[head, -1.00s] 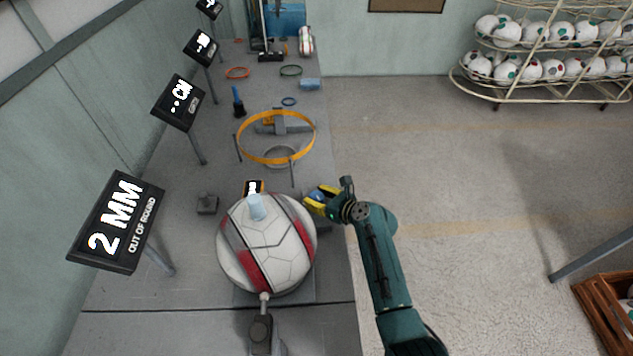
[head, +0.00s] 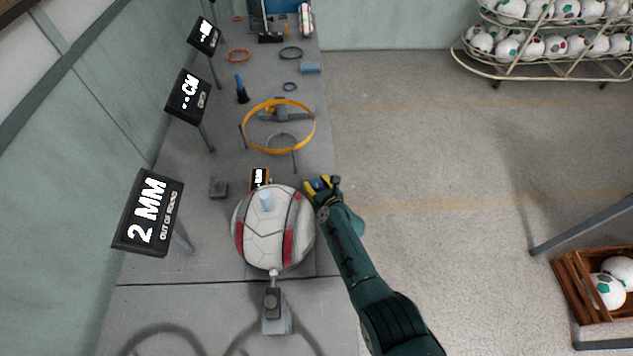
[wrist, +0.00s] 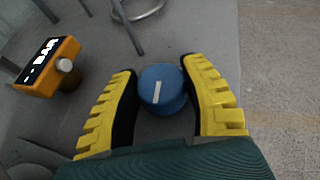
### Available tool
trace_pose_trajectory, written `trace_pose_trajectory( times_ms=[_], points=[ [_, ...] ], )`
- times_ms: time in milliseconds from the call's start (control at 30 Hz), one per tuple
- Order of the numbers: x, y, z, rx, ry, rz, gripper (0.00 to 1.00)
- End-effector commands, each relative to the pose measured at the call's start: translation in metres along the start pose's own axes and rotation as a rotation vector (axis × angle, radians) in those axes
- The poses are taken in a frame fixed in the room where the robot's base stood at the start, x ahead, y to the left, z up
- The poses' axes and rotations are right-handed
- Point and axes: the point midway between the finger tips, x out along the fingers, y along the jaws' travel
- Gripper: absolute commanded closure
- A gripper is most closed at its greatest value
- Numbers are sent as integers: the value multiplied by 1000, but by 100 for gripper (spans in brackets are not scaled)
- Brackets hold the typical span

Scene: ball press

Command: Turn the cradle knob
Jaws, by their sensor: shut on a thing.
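The cradle knob (wrist: 162,88) is a blue round knob with a white line on its top, the line nearly upright in the wrist view. My gripper (wrist: 160,90) has its yellow, black-padded fingers on both sides of the knob and is shut on it. In the head view my gripper (head: 322,186) is at the table's right edge, right beside the ball. The white ball (head: 272,235) with red panels sits in the cradle, which it mostly hides.
A nearby sign (head: 148,212) reads "2 MM OUT OF ROUND". An orange gauge (wrist: 48,66) stands left of my gripper. A yellow ring (head: 279,148) on a stand is farther back. A crate of balls (head: 590,310) stands on the floor at right. The floor between is clear.

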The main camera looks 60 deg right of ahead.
Motion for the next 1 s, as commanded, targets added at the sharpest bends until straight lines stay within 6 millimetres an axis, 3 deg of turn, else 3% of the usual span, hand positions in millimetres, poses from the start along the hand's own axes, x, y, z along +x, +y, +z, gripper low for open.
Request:
trace_pose_trajectory(
  times_ms=[167,200,333,733,1000],
  points=[
    [0,0,-4,1,5,2,91],
    [0,0,-4,1,6,2,49],
    [0,0,-3,1,4,2,26],
    [-3,0,-2,1,3,2,26],
    [-26,1,-4,0,4,3,26]
  ],
)
